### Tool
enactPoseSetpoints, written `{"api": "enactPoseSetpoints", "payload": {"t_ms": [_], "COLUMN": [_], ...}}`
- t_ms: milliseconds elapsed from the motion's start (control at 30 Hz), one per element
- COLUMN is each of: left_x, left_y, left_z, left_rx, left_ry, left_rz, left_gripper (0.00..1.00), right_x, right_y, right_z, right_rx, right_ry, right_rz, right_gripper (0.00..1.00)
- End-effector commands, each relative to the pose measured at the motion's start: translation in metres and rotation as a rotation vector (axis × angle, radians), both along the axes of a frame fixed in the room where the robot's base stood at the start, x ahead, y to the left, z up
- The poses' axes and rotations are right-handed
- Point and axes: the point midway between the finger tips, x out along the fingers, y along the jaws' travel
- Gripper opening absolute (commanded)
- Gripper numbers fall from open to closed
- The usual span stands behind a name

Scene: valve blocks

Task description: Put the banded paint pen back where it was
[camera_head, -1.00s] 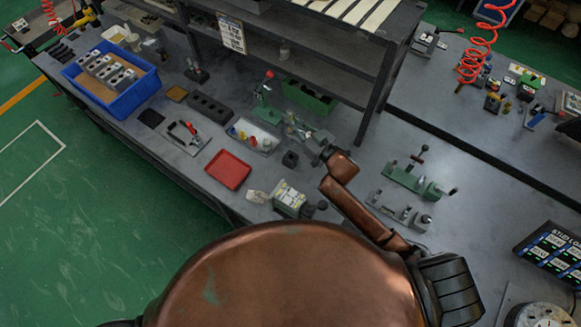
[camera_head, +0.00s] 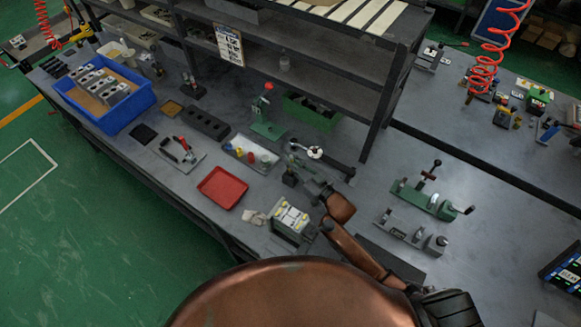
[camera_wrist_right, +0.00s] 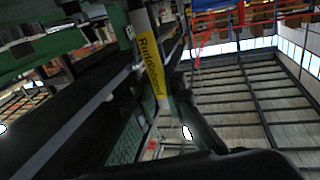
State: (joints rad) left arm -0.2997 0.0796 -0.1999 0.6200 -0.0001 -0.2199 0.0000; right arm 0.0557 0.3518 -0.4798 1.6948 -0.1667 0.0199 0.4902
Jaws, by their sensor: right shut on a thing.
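The banded paint pen (camera_wrist_right: 148,55) shows in the right wrist view as a pale shaft with a yellow band and dark lettering. It stands slightly tilted in the picture. My right gripper (camera_head: 297,168) is shut on it; a dark finger shows beside the pen's lower part in the wrist view. In the head view the gripper is over the bench, close to a small dark block (camera_head: 290,179). The pen is too small to make out there, and I cannot tell whether it touches the block. My left gripper is out of view.
A white tray (camera_head: 238,157) of small coloured items and a red tray (camera_head: 222,188) lie left of the gripper. A boxy pale-topped unit (camera_head: 291,219) stands in front. A dark bar with a white ring (camera_head: 315,152) lies behind. Green clamp fixtures (camera_head: 430,200) stand right.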

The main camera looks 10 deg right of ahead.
Motion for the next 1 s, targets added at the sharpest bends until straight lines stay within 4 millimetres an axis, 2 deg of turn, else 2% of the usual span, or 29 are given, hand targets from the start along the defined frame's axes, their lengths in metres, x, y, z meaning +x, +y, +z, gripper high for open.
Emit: {"api": "enactPoseSetpoints", "payload": {"t_ms": [267, 633, 667, 700, 900, 1000], "left_x": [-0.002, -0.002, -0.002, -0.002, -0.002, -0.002], "left_y": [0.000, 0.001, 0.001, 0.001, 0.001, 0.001], "left_z": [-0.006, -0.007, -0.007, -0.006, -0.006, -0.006], "left_rx": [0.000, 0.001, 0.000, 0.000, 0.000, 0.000], "left_ry": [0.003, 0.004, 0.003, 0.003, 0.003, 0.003], "left_rz": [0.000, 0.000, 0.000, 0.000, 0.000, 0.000], "left_gripper": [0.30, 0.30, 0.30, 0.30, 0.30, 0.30], "right_x": [0.000, 0.000, 0.000, 0.000, 0.000, 0.000], "right_y": [0.000, 0.000, 0.000, 0.000, 0.000, 0.000], "right_z": [-0.035, -0.039, -0.039, -0.038, -0.038, -0.038], "right_rx": [0.001, 0.000, 0.000, 0.000, 0.000, 0.000], "right_ry": [0.003, 0.001, 0.000, 0.000, 0.001, 0.001], "right_rz": [-0.001, 0.001, 0.001, 0.000, 0.000, 0.000], "right_gripper": [0.00, 0.00, 0.11, 0.14, 0.27, 0.27]}}
